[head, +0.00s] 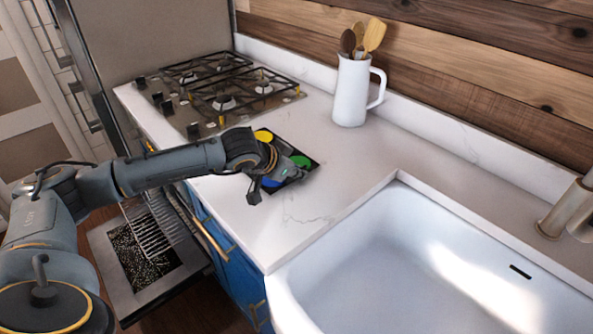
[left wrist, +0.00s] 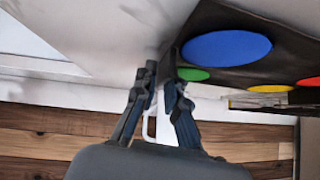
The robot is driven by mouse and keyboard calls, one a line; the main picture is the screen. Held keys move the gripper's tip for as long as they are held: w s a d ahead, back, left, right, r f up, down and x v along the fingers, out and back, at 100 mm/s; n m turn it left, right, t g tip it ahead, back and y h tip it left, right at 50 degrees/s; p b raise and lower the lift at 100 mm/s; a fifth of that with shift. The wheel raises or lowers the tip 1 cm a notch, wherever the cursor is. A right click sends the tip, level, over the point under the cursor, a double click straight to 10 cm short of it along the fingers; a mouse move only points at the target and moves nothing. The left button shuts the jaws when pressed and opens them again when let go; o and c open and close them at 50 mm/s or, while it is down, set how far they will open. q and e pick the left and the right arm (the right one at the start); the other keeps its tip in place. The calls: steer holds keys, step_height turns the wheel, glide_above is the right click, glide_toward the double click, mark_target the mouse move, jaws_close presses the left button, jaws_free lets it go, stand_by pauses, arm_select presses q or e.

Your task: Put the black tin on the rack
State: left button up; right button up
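The black tin (head: 311,169) is a flat dark tray with yellow, green and blue discs in it, on the white counter between stove and sink. My left arm hides part of it. In the left wrist view the tin (left wrist: 290,24) is close at upper right and also shows a red disc. My left gripper (head: 257,190) is at the tin's near edge. In the left wrist view its fingers (left wrist: 161,76) stand a little apart beside the tin's edge; contact is unclear. The wire rack (head: 150,233) sticks out above the lowered oven door. My right gripper is not in view.
The oven door (head: 101,252) hangs open at lower left. A gas stove (head: 190,115) stands behind the tin. A white jug (head: 351,93) with wooden utensils is at the back. The sink (head: 400,240) opens at right, with bare counter before it.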

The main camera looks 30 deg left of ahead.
arm_select(q)
steer(key=shift+o, duration=1.1)
